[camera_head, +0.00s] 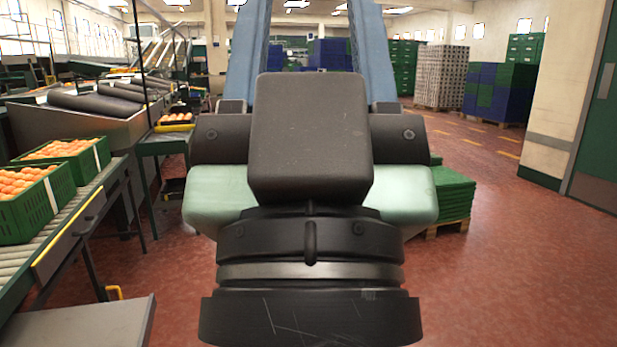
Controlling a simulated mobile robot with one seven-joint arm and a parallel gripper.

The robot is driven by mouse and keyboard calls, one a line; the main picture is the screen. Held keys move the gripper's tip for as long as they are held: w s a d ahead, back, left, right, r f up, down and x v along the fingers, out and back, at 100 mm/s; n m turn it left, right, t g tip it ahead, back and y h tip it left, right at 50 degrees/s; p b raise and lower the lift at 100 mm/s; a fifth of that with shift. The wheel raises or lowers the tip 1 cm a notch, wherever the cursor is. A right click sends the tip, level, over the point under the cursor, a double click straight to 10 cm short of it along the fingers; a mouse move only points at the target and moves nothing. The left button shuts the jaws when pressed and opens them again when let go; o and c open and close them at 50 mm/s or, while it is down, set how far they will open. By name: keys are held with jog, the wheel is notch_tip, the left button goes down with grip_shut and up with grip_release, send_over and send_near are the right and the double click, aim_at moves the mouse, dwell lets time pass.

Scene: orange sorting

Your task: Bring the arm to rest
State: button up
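My own arm fills the middle of the head view, with dark links and pale green and blue parts. A thick black cylindrical section is closest to the camera at the bottom. My gripper's fingers do not show, so I cannot see whether it holds anything.
Green crates of oranges (35,203) stand on a roller conveyor (75,228) at the left. A grey flat surface (85,325) is at the lower left. Green stacked crates (453,193) sit on a pallet behind my arm. Red floor (510,270) is clear at the right, up to a wall (565,90).

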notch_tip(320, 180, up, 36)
jog(key=p, duration=3.3)
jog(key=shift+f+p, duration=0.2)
jog(key=shift+p, duration=0.1)
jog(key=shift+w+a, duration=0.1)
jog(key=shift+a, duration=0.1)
